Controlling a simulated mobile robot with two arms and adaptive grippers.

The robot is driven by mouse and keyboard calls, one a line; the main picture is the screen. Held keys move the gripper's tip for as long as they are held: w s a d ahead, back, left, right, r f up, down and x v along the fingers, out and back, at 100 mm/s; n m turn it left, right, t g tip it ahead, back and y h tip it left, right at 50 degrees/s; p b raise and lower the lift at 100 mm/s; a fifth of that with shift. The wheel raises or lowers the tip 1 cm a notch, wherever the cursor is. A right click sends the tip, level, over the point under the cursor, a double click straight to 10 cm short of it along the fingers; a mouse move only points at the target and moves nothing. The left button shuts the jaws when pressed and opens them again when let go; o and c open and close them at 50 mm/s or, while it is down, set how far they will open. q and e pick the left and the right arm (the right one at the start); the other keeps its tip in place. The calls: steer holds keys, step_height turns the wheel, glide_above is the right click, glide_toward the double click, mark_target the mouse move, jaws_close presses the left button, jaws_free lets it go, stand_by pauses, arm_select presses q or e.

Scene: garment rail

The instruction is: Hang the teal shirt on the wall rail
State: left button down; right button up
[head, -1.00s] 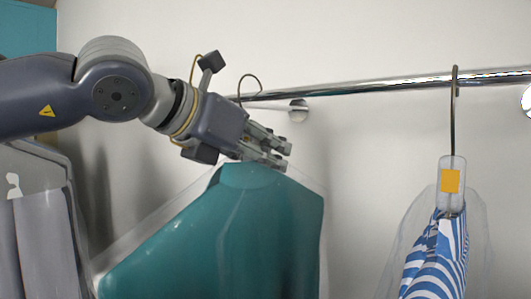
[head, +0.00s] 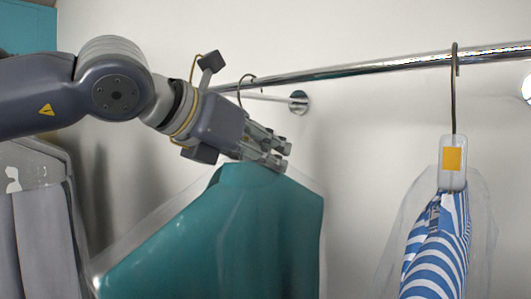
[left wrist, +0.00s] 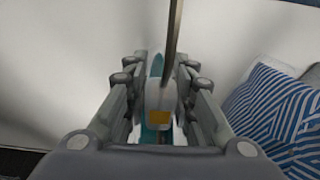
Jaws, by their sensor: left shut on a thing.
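The teal shirt (head: 235,235), in a clear cover, hangs below my left gripper (head: 283,157). The gripper is shut on the neck of the shirt's hanger. In the left wrist view, the hanger's pale neck block with an orange label (left wrist: 159,118) sits between the fingers, and its metal stem (left wrist: 174,30) rises past the top edge. In the head view the hanger's thin hook (head: 241,88) curves up beside the chrome wall rail (head: 350,69), its top a little above the rail's line. I cannot tell whether it rests on the rail. My right gripper is out of view.
A blue-and-white striped shirt (head: 436,255) in a clear cover hangs from the rail at right; it also shows in the wrist view (left wrist: 275,110). A grey garment (head: 40,235) is at far left. A round wall mount (head: 299,102) holds the rail. Rail between the hooks is free.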

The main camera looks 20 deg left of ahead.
arm_select(q)
steer(key=c, duration=1.3)
jaws_free()
steer(key=shift+s, duration=0.1)
steer(key=v, duration=1.2)
steer(key=s+a, duration=0.1)
steer(key=s, duration=0.3)
steer(key=s+a+b, duration=0.1)
steer(key=s+a, duration=0.1)
steer(key=s, duration=0.2)
steer(key=s+a+b, duration=0.1)
steer(key=s, duration=0.3)
steer(key=shift+s+a, duration=0.1)
steer(key=shift+a, duration=0.15)
